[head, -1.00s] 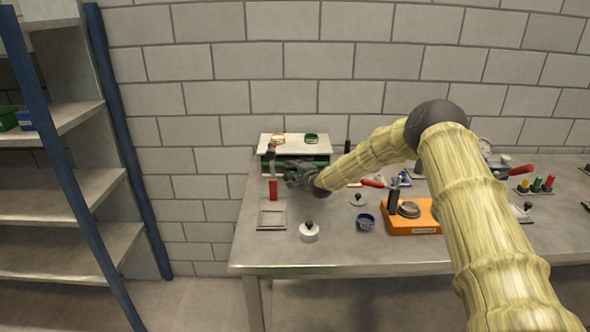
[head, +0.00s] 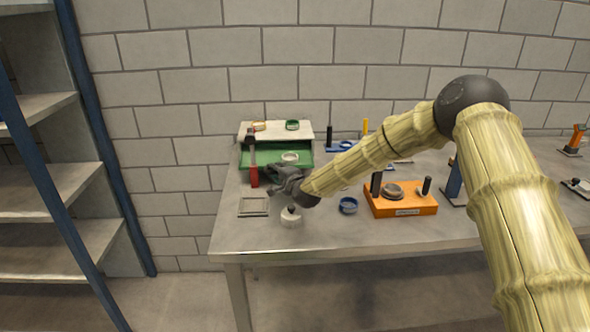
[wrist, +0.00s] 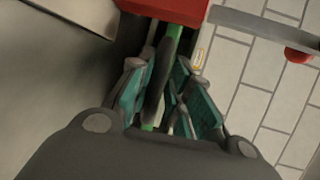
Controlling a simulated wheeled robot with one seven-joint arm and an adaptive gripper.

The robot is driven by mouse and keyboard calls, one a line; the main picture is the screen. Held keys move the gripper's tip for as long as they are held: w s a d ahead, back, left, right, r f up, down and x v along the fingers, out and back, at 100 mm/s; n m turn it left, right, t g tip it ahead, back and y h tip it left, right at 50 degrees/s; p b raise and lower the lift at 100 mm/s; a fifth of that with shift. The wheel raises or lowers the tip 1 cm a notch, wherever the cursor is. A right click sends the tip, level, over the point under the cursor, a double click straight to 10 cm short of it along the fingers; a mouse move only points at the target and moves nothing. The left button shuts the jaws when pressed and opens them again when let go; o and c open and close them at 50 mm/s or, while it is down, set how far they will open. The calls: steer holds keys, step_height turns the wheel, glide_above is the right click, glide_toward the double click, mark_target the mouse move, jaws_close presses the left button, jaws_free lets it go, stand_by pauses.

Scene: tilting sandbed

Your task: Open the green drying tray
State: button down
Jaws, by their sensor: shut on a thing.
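The green drying tray (head: 262,158) sticks out from under a pale-topped cabinet (head: 243,133) at the table's back left. Its green inner floor shows, with a pale ring-shaped dish on it. My gripper (head: 275,176) is at the tray's front edge. In the wrist view, my gripper's teal pads (wrist: 165,100) are closed around a dark upright bar, seemingly the tray's handle. A green strip of the tray (wrist: 174,42) shows behind it. The exact contact is partly hidden by the fingers.
A red-handled tool (head: 254,175) stands close left of my gripper. A flat square frame (head: 253,206), a white lidded pot (head: 290,218) and a blue round dish (head: 348,205) lie in front. An orange block (head: 402,205) stands to the right. Shelves are at far left.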

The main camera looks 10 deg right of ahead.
steer(key=shift+s+f, duration=0.1)
steer(key=shift+f, duration=0.35)
steer(key=c, duration=1.5)
jaws_free()
steer(key=shift+o, duration=0.2)
steer(key=shift+w, duration=0.2)
steer(key=shift+r, duration=0.2)
steer(key=v, duration=1.2)
steer(key=shift+r, duration=0.1)
